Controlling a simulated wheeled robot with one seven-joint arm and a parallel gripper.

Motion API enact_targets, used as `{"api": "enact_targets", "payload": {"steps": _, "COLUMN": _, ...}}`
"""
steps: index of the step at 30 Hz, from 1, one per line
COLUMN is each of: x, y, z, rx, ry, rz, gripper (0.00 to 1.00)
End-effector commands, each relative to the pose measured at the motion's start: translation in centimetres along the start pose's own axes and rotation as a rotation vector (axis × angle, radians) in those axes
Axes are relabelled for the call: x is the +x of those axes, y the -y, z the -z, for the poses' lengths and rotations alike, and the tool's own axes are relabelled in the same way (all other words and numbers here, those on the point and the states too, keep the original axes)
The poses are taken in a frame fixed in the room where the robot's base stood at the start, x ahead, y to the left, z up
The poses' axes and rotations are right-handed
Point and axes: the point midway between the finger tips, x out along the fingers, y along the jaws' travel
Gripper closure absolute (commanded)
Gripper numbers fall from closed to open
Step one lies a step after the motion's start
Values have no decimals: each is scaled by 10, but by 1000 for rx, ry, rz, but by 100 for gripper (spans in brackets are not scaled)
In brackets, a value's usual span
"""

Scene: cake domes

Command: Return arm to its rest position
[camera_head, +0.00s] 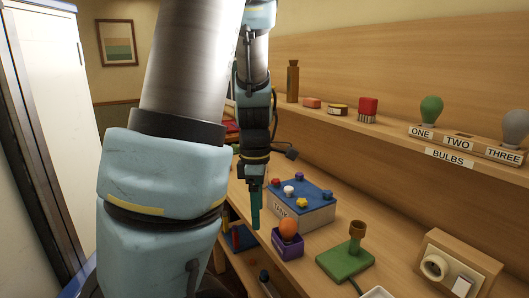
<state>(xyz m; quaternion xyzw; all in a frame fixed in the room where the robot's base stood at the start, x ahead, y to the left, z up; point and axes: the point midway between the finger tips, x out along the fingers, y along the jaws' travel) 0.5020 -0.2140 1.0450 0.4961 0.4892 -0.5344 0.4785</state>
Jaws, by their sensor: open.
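My arm fills the left and middle of the head view. My gripper (254,203) hangs at its end, pointing down, in front of the wooden counter. Its teal finger is seen nearly edge-on, left of the blue-topped box and above the front of the counter. I see nothing held in it. The far side of the gripper is hidden from this angle.
A box with coloured knobs (318,194) and an orange bulb in a purple holder (288,230) stand close right of my gripper. A green base with a brown socket (346,258) is nearer. A shelf (390,133) holds labelled bulbs.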

Motion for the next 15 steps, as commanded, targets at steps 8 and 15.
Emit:
{"api": "enact_targets", "payload": {"steps": 8, "x": 2, "y": 25, "z": 29, "rx": 771, "ry": -19, "rz": -73, "gripper": 6}}
{"api": "enact_targets", "payload": {"steps": 15, "x": -2, "y": 40, "z": 44, "rx": 1359, "ry": -112, "rz": -123, "gripper": 6}}
